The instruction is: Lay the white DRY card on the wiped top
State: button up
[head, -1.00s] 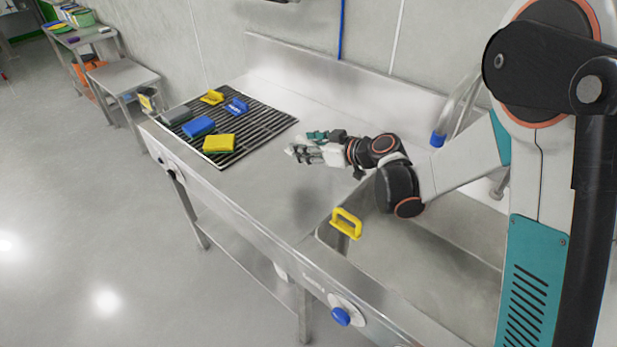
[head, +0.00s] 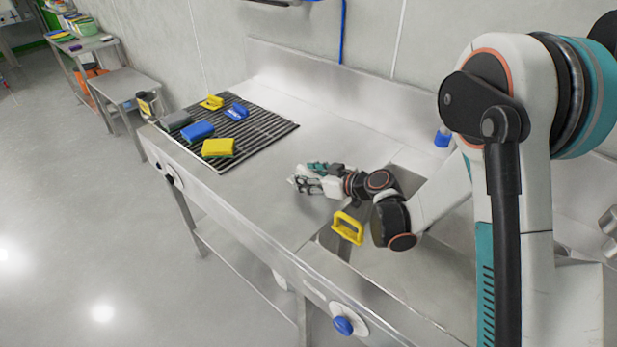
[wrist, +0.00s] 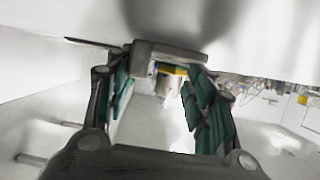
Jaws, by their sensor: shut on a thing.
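The bare steel top (head: 265,190) lies between the black rack and the sink in the head view. My gripper (head: 303,179) is low over this top, near the sink's left edge. In the wrist view my gripper (wrist: 165,70) is shut on a pale grey, block-like thing (wrist: 165,50) held across its fingertips. Its face is turned away, so I cannot read any lettering or tell whether it is the DRY card. No separate white card is recognisable in the head view.
A yellow-handled tool (head: 348,228) stands at the sink's (head: 420,275) left end. A steel upstand (head: 300,80) closes the back.

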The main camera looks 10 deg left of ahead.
jog(key=shift+f, duration=0.15)
jog(key=o, duration=0.9)
jog(key=shift+c, duration=0.2)
jog(key=shift+r, duration=0.2)
jog(key=p+v, duration=0.2)
jog(key=v, duration=1)
jog(key=shift+p, duration=0.4)
